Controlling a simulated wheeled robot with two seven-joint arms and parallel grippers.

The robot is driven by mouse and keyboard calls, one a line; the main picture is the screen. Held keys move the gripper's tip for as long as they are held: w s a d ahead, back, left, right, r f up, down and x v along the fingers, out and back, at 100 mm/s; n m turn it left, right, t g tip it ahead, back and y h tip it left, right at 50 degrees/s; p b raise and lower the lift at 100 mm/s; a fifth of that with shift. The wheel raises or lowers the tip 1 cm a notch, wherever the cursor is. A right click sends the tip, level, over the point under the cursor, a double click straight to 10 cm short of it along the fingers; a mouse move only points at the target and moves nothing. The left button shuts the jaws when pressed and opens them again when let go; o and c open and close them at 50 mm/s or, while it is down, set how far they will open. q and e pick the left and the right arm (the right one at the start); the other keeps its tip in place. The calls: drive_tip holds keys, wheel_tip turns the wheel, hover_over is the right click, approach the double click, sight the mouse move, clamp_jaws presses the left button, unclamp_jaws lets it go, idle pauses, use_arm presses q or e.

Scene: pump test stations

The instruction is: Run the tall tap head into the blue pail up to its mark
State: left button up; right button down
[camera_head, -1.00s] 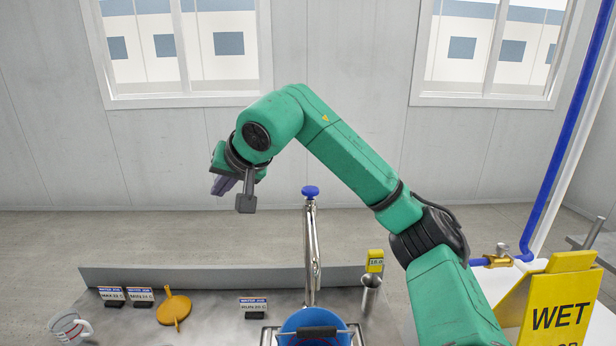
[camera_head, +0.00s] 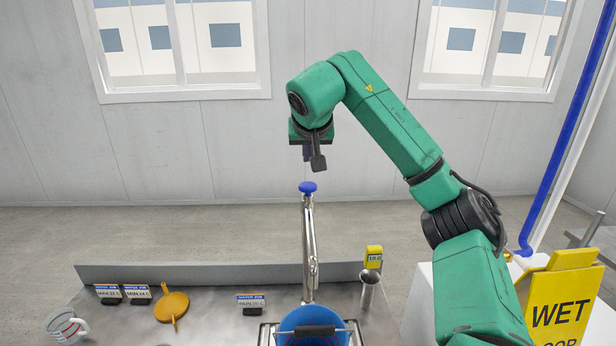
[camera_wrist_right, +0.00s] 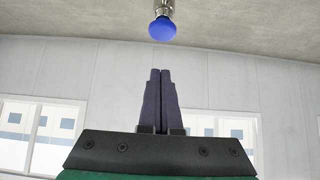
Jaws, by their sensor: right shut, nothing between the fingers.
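The tall tap (camera_head: 309,245) is a shiny metal column with a blue knob (camera_head: 308,187) on top. The knob also shows in the right wrist view (camera_wrist_right: 162,29), beyond the fingertips. The blue pail (camera_head: 312,320) stands under the tap at the bottom of the head view, its near part cut off. A dark bar crosses it, and a reddish line shows inside; the water level cannot be told. My right gripper (camera_head: 308,155) hangs above the knob, apart from it. In the right wrist view its fingers (camera_wrist_right: 160,75) are together and empty. My left gripper is not in view.
A measuring jug (camera_head: 68,326), an orange lidded thing (camera_head: 172,306) and small label signs (camera_head: 251,304) are on the counter to the left. A yellow WET sign (camera_head: 562,308) is at far right.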

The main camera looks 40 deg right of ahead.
sight(308, 188)
drive_tip(key=x, duration=0.4)
drive_tip(key=shift+p, duration=0.3)
wheel_tip(308, 188, down, 4)
drive_tip(key=shift+w+d+r, duration=0.15)
drive_tip(key=shift+f, duration=0.25)
drive_tip(key=shift+f, duration=0.9)
drive_tip(key=shift+a+f, duration=0.2)
drive_tip(key=shift+f, duration=0.05)
idle(5.5)
